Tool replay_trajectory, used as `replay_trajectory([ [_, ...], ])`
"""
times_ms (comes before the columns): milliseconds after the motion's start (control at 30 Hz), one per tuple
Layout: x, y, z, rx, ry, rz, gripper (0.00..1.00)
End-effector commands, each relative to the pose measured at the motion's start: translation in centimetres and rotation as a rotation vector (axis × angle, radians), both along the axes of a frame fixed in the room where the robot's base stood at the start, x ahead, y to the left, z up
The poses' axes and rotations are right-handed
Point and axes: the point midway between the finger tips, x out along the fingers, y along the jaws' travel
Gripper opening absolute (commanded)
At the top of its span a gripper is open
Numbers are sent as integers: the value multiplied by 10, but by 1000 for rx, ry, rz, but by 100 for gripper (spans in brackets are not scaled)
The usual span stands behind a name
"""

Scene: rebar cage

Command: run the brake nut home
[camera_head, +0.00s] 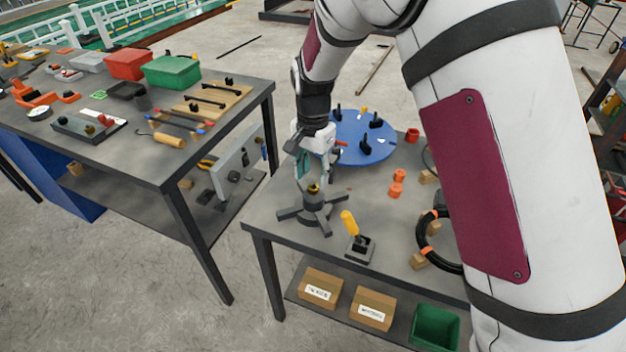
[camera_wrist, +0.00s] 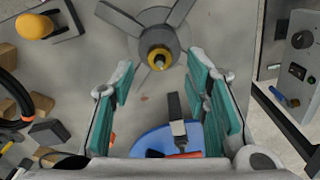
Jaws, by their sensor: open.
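The brake nut appears to be the yellow, brass-coloured nut (camera_wrist: 158,58) on a threaded stud at the centre of a dark grey hub with flat radiating arms (camera_wrist: 182,12). In the head view the nut (camera_head: 313,188) sits on top of the same hub (camera_head: 313,212), near the table's left edge. My gripper (camera_wrist: 160,80) is open, its teal-padded fingers apart with nothing between them. In the head view my gripper (camera_head: 305,168) points down just above the nut. How far the nut is threaded down cannot be told.
A blue round plate (camera_head: 362,150) with black clamps lies behind the hub. A yellow-handled lever (camera_head: 349,224) on a dark base stands in front right. Orange rings (camera_head: 396,188), wood blocks and a black hoop (camera_head: 430,245) lie rightward. A grey control panel (camera_head: 236,172) stands left, beyond the gap.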

Motion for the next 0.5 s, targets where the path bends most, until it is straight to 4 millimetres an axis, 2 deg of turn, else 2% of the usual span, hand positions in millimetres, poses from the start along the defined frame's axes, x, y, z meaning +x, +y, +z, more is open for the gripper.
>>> replay_trajectory([
  [33, 1, 1, 12, 2, -5, 0, 42],
  [233, 1, 1, 52, 1, -3, 2, 42],
  [400, 0, 1, 76, 1, -1, 1, 42],
  [500, 0, 1, 83, 1, -1, 1, 42],
])
